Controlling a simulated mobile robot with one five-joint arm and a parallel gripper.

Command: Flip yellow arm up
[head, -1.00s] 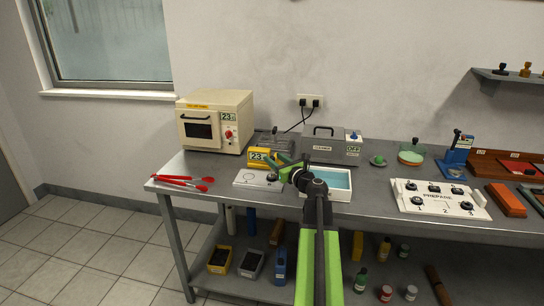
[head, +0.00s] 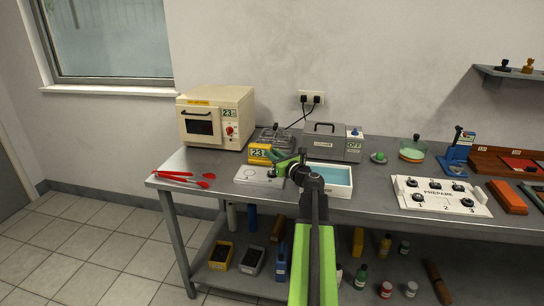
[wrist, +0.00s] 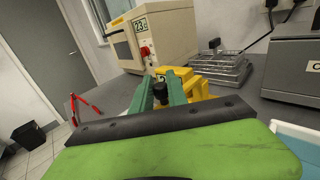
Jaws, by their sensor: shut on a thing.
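A yellow device (head: 259,154) with a 23 label stands on the bench behind a pale plate (head: 247,176). In the wrist view its yellow body (wrist: 195,88) lies just beyond my fingers. My gripper (head: 281,163) is low at the right of the device. In the wrist view my green fingers (wrist: 161,90) are shut on a dark knob (wrist: 160,92) between their tips. Whether the knob belongs to the yellow arm cannot be told, as my gripper hides much of that area and the arm is not clearly distinct from the body.
A cream oven (head: 215,118) stands behind to the left, with red tongs (head: 182,176) in front of it. A wire rack (head: 272,138) is behind the device. A tray with pale blue inside (head: 330,178) and a grey case (head: 325,142) are close on the right.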

